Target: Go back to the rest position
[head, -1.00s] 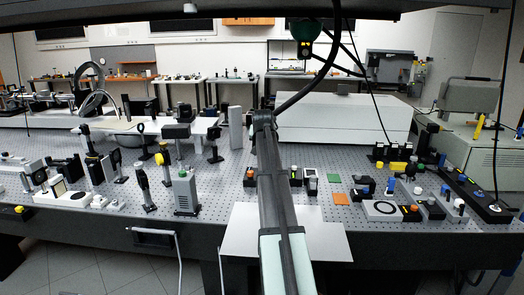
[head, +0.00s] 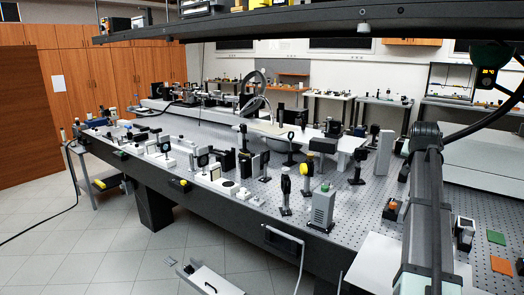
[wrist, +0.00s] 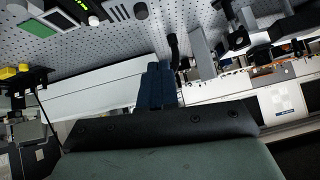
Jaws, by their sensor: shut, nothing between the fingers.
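My gripper (wrist: 157,84) shows in the wrist view as dark blue fingers pressed together, rising from a black mount. It is shut and holds nothing. It is above the perforated optics table (wrist: 110,55), which looks tilted in this view. In the head view my arm reaches up from the lower right over the table (head: 350,225); the fingers cannot be made out there.
Mounted optics, such as a grey box with a green top (head: 322,208), crowd the table to the left of my arm. Green (head: 496,237) and orange (head: 501,264) squares lie to its right. A shelf (head: 270,28) hangs overhead. Floor (head: 60,250) shows at the left.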

